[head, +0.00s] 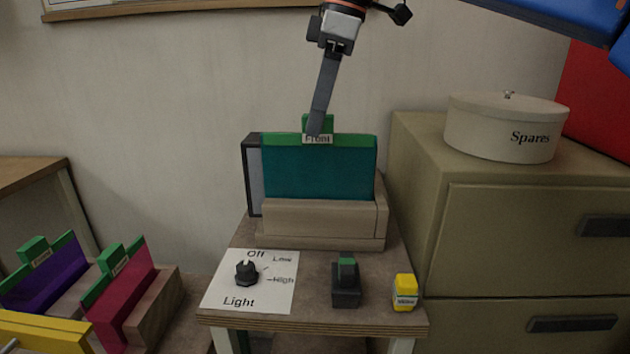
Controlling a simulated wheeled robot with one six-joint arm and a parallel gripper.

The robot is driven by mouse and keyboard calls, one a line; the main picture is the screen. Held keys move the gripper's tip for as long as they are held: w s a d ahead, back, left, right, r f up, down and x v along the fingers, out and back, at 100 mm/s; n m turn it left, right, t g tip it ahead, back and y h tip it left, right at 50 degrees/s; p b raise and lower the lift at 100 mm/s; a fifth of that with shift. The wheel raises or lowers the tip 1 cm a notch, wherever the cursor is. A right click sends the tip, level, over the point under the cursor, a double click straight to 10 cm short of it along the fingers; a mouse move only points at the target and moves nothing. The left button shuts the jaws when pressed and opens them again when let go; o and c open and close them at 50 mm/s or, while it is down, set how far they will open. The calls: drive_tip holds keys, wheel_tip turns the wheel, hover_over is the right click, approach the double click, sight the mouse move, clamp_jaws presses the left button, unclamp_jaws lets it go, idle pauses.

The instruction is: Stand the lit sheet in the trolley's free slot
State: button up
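A teal sheet (318,173) with a green top edge and a green tab labelled "Front" stands upright in a wooden holder (320,222) on the small table. A dark-framed pale panel (253,178) stands just behind it; I see no clear glow. My gripper (316,132) points down from above, its finger overlapping the tab and part of the label. It is seen edge-on, so its grip on the tab is unclear. The trolley (155,312) at lower left holds a purple sheet (45,280) and a magenta sheet (118,292). I cannot make out which slot is free.
A light knob (246,272) on a white card has its mark up towards "Off". A black block with a green top (346,284) and a yellow labelled pot (405,292) stand at the table's front. A cabinet (520,240) with a "Spares" box (505,128) stands close right.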

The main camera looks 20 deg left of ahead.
drive_tip(key=shift+r, duration=2.45)
